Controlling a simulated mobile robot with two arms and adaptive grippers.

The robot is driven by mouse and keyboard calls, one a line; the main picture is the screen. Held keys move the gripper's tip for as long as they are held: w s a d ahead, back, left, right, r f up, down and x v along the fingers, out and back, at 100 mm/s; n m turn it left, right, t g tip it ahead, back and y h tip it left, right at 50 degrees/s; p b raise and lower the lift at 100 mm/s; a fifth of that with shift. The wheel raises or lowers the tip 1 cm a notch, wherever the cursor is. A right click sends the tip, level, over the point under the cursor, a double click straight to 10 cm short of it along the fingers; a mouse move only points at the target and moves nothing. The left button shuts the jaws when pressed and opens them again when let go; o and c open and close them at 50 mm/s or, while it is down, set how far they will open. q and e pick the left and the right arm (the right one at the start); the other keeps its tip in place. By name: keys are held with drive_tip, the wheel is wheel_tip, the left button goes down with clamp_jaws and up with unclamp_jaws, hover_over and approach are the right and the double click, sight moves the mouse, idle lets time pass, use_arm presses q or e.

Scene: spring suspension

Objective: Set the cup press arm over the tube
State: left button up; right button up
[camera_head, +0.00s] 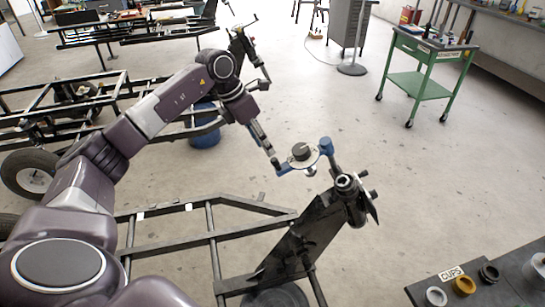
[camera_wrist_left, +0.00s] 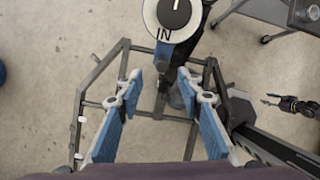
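The cup press arm (camera_head: 325,147) is blue and carries a round pale dial with a dark knob (camera_head: 301,152). In the left wrist view the dial (camera_wrist_left: 172,18), marked IN, fills the top middle. The tube (camera_head: 346,183) is a dark, round-ended piece on the black frame, just below and right of the press arm. My left gripper (camera_head: 270,154) is beside the left end of the press arm in the head view; contact is unclear. In the left wrist view its blue-padded fingers (camera_wrist_left: 160,90) are apart, with nothing visibly clamped.
The black frame (camera_head: 211,232) spreads below my left arm. A bench (camera_head: 470,293) at lower right holds several cups beside a CUPS label (camera_head: 452,272). A green cart (camera_head: 418,86) stands behind, right. Open floor lies between.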

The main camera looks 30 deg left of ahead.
sight(274, 159)
use_arm(q)
drive_tip(key=p+x, duration=0.1)
drive_tip(key=x, duration=0.6)
drive_tip(key=shift+w+d+f+p, duration=0.1)
drive_tip(key=shift+d+f+p, duration=0.1)
drive_tip(key=shift+p, duration=0.2)
use_arm(e)
drive_tip(key=shift+d+r, duration=0.55)
drive_tip(key=shift+r, duration=0.35)
use_arm(q)
clamp_jaws()
use_arm(e)
drive_tip(key=shift+a, duration=0.55)
